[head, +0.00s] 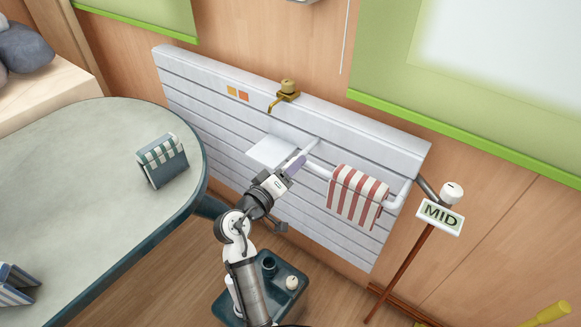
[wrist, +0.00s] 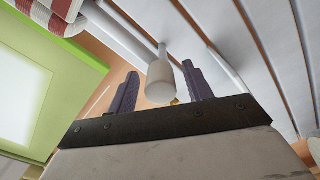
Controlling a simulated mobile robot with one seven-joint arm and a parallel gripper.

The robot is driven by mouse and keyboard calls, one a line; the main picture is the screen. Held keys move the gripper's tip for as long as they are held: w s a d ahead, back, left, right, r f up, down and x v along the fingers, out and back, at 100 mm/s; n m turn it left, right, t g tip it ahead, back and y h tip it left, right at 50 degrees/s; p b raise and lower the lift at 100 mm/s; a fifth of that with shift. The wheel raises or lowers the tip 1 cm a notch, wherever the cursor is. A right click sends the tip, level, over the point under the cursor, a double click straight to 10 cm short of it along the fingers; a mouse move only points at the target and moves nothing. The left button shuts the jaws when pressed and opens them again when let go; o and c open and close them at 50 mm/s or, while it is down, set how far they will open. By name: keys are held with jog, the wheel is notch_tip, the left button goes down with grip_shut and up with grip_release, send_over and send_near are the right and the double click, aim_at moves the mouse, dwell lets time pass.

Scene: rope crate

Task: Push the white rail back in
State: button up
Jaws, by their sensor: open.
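The white rail (head: 317,171) stands out from the front of a white slatted panel (head: 225,125) on the wall. A red-and-white striped towel (head: 357,196) hangs over its right part. My gripper (head: 294,163) is by the rail's left end, its purple fingers pointing at the panel. In the wrist view, the open fingers (wrist: 161,91) stand on either side of a white rounded rod end (wrist: 161,82), with gaps visible on both sides. The towel also shows at the wrist view's upper left (wrist: 30,20).
A brass tap (head: 287,90) sits on the panel top. A white shelf (head: 270,151) juts out left of my gripper. A MID sign (head: 440,214) stands on a pole at right. A rounded table (head: 85,160) fills the left.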

aim_at(306, 153)
grip_shut()
jog(key=b+x, duration=0.1)
jog(key=x, duration=0.5)
jog(key=shift+w+d, duration=0.1)
jog(key=shift+r, duration=0.1)
grip_release()
jog(key=shift+w, duration=0.1)
